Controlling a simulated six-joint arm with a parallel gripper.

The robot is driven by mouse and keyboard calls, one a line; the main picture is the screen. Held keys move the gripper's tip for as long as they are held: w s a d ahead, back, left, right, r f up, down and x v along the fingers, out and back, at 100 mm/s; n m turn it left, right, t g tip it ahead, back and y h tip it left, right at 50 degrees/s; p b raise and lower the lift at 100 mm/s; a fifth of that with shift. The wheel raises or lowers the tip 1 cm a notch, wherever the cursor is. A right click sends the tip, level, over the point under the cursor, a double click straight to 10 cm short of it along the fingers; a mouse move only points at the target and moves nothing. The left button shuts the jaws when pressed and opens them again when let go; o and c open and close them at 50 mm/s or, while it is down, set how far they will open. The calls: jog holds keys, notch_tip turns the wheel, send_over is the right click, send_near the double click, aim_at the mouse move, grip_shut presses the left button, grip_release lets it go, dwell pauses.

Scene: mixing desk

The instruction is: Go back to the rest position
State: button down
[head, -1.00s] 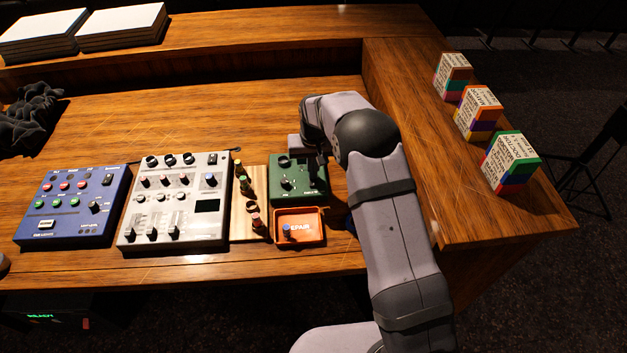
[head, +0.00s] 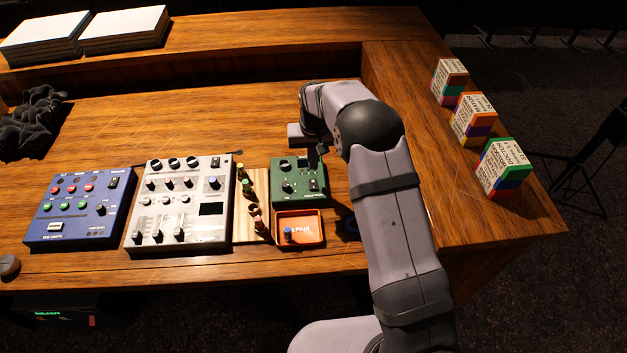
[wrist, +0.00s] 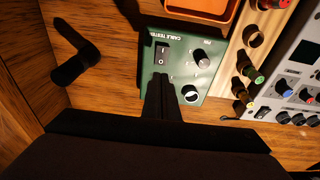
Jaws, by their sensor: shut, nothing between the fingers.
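My gripper (head: 314,156) is above the back edge of the green cable tester box (head: 287,190), apart from it as far as I can tell. In the wrist view the narrow closed fingers (wrist: 161,90) show over the green box (wrist: 204,82), near its rocker switch and knobs. The fingers are shut with nothing between them. My arm covers part of the desk to the right of the box.
An orange tray (head: 318,240) with a small blue-topped piece stands in front of the green box. A wooden strip (head: 264,185) with knobs, a grey mixer (head: 181,205) and a blue unit (head: 78,208) lie left. Labelled blocks (head: 504,166) stand on the right ledge.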

jog(key=shift+r, duration=0.5)
jog(key=s+f, duration=0.2)
jog(key=s+f+n+g, duration=0.1)
jog(key=s+f, duration=0.1)
jog(key=s, duration=0.1)
jog(key=s+d+f+g, duration=0.1)
jog(key=s+f, duration=0.1)
jog(key=s, duration=0.1)
jog(key=shift+s+d+f, duration=0.1)
jog(key=shift+s+f, duration=0.1)
jog(key=shift+s, duration=0.05)
jog(key=s, duration=0.4)
jog(key=s+d+g, duration=0.1)
jog(key=s, duration=0.3)
jog(key=s+d+g, duration=0.1)
jog(key=s, duration=0.3)
jog(key=shift+n, duration=0.4)
jog(key=s+d+r, duration=0.2)
jog(key=s+r, duration=0.2)
jog(key=s, duration=0.4)
jog(key=s+d+r, duration=0.2)
jog(key=s+r, duration=0.1)
jog(key=s, duration=0.4)
notch_tip(320, 180, up, 6)
jog(key=w+d+m+t, duration=0.1)
jog(key=w+t, duration=0.1)
jog(key=shift+d+m, duration=0.2)
jog(key=shift+m, duration=0.2)
